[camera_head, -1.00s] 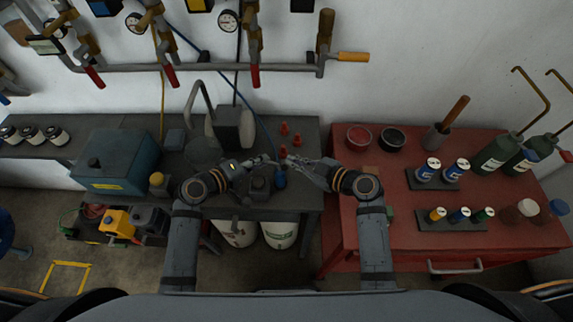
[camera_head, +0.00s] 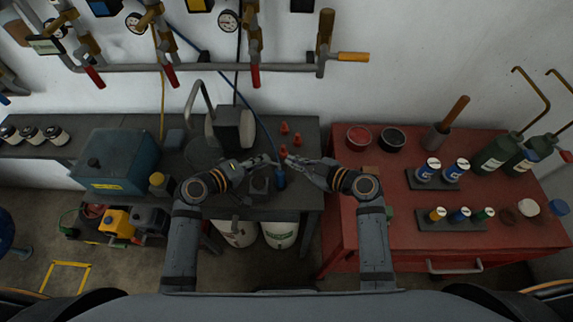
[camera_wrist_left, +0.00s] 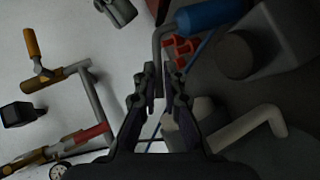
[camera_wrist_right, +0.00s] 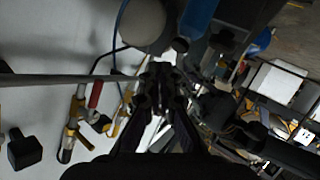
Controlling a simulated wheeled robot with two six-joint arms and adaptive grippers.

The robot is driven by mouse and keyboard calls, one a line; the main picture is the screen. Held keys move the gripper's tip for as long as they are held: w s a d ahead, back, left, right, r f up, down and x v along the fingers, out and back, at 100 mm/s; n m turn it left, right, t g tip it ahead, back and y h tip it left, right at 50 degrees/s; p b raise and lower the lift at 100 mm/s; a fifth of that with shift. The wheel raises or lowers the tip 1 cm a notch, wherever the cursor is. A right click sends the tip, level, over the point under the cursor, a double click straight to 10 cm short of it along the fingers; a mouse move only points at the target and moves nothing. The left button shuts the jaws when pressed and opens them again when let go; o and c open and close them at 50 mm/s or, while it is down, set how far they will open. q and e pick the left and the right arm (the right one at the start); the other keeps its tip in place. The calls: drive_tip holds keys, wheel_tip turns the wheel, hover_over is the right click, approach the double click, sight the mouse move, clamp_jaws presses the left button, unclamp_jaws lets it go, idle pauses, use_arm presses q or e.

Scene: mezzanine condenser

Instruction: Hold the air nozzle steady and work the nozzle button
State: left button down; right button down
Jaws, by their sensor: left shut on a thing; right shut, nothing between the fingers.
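The air nozzle (camera_head: 280,180) has a blue handle and a thin bent grey tube. It stands near the front right of the dark bench. In the left wrist view the blue handle (camera_wrist_left: 208,14) is at the top and the tube runs down between my fingers. My left gripper (camera_head: 274,162) is shut on the nozzle's tube. My right gripper (camera_head: 287,160) is shut and empty just right of the nozzle. In the right wrist view the blue handle (camera_wrist_right: 200,18) is just above my closed fingertips (camera_wrist_right: 162,76). I cannot make out the button or any contact clearly.
Small red-orange cones (camera_head: 297,139) stand on the bench (camera_head: 312,140) behind the grippers. A grey bench machine (camera_head: 234,128) is behind left, with a blue hose (camera_head: 262,125) beside it. A red cabinet (camera_head: 400,225) with cans and bottles is to the right. Pipes (camera_head: 200,68) cross the wall.

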drive_tip(key=shift+a+f, duration=0.1)
drive_tip(key=shift+f, duration=0.05)
idle(0.3)
drive_tip(key=shift+a+f, duration=0.15)
drive_tip(key=shift+f, duration=0.05)
drive_tip(key=shift+a+f, duration=0.2)
drive_tip(key=shift+f, duration=0.25)
idle(0.6)
drive_tip(key=shift+r, duration=0.1)
drive_tip(key=shift+d+r, duration=0.45)
drive_tip(key=shift+r, duration=0.25)
drive_tip(key=shift+s+d+r, duration=0.1)
drive_tip(key=shift+d+r, duration=0.3)
drive_tip(key=shift+r, duration=0.35)
drive_tip(key=shift+d+r, duration=0.45)
drive_tip(key=shift+r, duration=0.25)
drive_tip(key=shift+s+d+r, duration=0.1)
drive_tip(key=shift+d+r, duration=0.3)
drive_tip(key=shift+r, duration=0.35)
use_arm(q)
drive_tip(key=c, duration=1.4)
unclamp_jaws()
